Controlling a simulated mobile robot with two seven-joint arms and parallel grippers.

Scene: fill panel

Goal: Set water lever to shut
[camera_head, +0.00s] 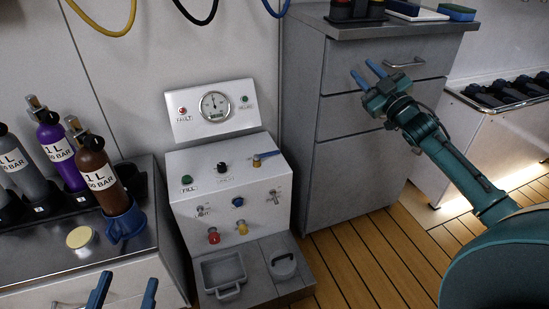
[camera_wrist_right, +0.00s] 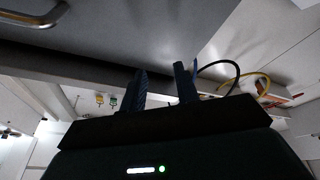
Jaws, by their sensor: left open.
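The fill panel (camera_head: 229,192) is a white box with knobs and switches on a grey base, seen in the head view. A small lever with a blue handle and brass-coloured fitting (camera_head: 266,156) lies at its upper right; its label is too small to read, so I cannot confirm it is the water lever. My left gripper (camera_head: 124,285) shows only its two blue fingertips at the bottom edge, open, left of and apart from the panel. My right gripper (camera_head: 367,73) is raised before the grey cabinet, right of the panel, its fingers apart and empty; they also show in the right wrist view (camera_wrist_right: 161,76).
A gauge board (camera_head: 214,108) stands behind the panel. Several bottles, including a brown one (camera_head: 96,167) in a blue holder (camera_head: 126,222), stand on the left counter. A grey cabinet (camera_head: 357,150) stands right of the panel. Wooden floor (camera_head: 370,250) is clear in front.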

